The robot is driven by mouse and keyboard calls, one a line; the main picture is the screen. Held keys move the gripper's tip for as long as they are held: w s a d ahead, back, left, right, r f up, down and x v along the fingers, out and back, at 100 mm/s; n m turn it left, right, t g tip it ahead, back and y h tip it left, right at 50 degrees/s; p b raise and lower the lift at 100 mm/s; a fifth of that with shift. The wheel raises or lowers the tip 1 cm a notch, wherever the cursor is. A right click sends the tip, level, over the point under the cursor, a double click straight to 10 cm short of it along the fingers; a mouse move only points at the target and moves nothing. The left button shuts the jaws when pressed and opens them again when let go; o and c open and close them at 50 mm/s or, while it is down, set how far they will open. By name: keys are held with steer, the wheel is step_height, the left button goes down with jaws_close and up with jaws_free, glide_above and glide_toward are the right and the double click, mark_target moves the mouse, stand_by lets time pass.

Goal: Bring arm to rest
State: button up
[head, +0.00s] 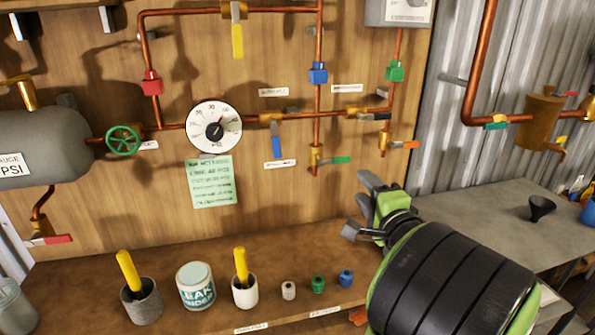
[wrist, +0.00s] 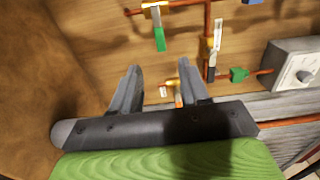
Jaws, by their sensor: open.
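My gripper (head: 358,207) is raised over the right part of the wooden bench, in front of the plywood panel. It is turned toward the panel. In the wrist view my gripper (wrist: 158,88) has its two fingers apart, with nothing between them but the panel and a valve with an orange handle (wrist: 179,97) behind. It appears to touch nothing. My black and green forearm fills the lower right of the head view and hides part of the bench.
Copper pipes with a white gauge (head: 214,127) and coloured valves cover the panel. On the bench (head: 215,285) stand a leak finder can (head: 195,286), a grey cup (head: 141,299), a white cup (head: 245,292) and small white, green and blue fittings (head: 318,284). A grey table (head: 485,215) holds a black funnel (head: 541,207).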

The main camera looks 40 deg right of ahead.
steer(key=w+a+n+g+y+p, duration=0.1)
steer(key=w+a+n+y+p, duration=0.15)
steer(key=a+n, duration=0.4)
steer(key=w+a+f+n+g+y+p, duration=0.1)
steer(key=w+a+n+g+y+p, duration=0.2)
steer(key=a, duration=0.6)
steer(key=w+a+n+y+p, duration=0.1)
steer(key=w+a+n+y, duration=0.3)
steer(key=a, duration=0.4)
steer(key=s+a+n+g+p, duration=0.2)
steer(key=s+a+n+g, duration=0.1)
steer(key=s+a+n, duration=0.2)
steer(key=s+a+r+n+g+p, duration=0.1)
steer(key=s+a+n, duration=0.4)
steer(key=s, duration=0.5)
steer(key=shift+r+g+p, duration=0.15)
steer(key=shift+g+p, duration=0.75)
steer(key=shift+p, duration=0.3)
